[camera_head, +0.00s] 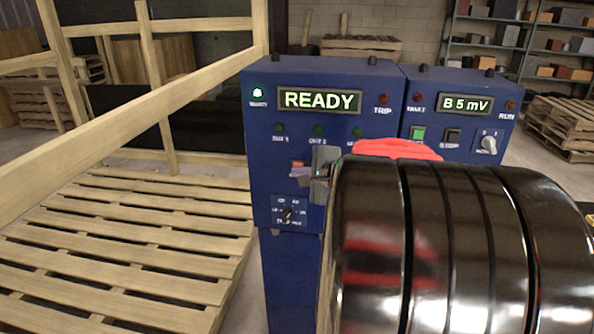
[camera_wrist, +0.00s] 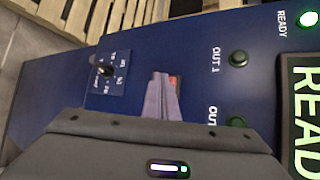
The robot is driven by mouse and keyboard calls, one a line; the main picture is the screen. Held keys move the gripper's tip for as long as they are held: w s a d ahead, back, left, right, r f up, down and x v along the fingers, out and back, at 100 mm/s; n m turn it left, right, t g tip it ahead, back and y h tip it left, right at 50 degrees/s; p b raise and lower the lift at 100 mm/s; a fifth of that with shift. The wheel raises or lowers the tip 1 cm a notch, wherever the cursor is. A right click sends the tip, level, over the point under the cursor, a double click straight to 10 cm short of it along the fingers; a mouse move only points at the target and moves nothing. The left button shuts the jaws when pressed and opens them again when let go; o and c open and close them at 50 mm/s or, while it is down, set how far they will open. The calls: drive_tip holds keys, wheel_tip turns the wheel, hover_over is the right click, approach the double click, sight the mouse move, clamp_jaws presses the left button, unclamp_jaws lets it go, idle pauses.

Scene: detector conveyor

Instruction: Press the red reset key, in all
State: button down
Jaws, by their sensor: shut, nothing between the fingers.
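The red reset key (camera_head: 297,165) is on the front of the blue control box (camera_head: 265,180), below the lamps and above a small dial. Only part of it shows; my gripper (camera_head: 304,172) covers the rest. In the wrist view a sliver of the red key (camera_wrist: 175,82) shows beside my fingertips (camera_wrist: 160,76). My gripper is shut and empty, its tips at or just in front of the key. I cannot tell whether they touch it. The display (camera_head: 320,100) reads READY, and the ready lamp (camera_head: 257,92) glows green.
The small dial (camera_head: 289,213) sits close below my fingertips. A second blue panel to the right has a display (camera_head: 466,104) reading B 5 mV, a green key (camera_head: 417,134), a dark key (camera_head: 452,137) and a knob (camera_head: 488,145). A wooden pallet (camera_head: 120,240) lies at left.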

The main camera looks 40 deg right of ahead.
drive_tip(key=shift+s+a, duration=0.35)
drive_tip(key=shift+a, duration=0.15)
drive_tip(key=s+a, duration=0.1)
drive_tip(key=a, duration=0.1)
drive_tip(key=s+a, duration=0.2)
idle(0.7)
idle(0.6)
